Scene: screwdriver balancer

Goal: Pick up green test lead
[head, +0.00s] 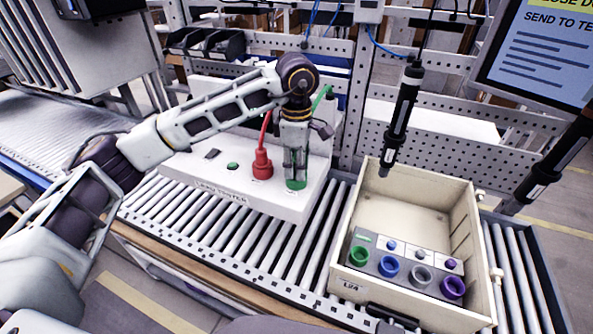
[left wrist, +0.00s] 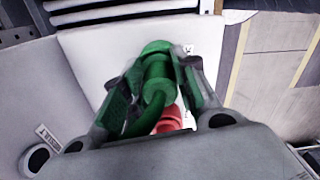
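The green test lead (head: 297,184) stands upright in the white tester box (head: 215,187), at its right end. Its green cable (head: 321,99) rises behind my gripper. My left gripper (head: 296,165) points down over it, with one finger on each side of the plug. In the left wrist view the green plug (left wrist: 157,70) fills the gap between the fingers, which look closed on its sides. Part of the plug is hidden by the fingers. My right gripper is not in view.
A red test lead (head: 262,163) stands on the box just left of my gripper. A hanging black screwdriver (head: 402,115) is over a beige bin (head: 343,240) holding a grey block with coloured rings. Rollers between box and bin are clear. A monitor (head: 540,55) stands at upper right.

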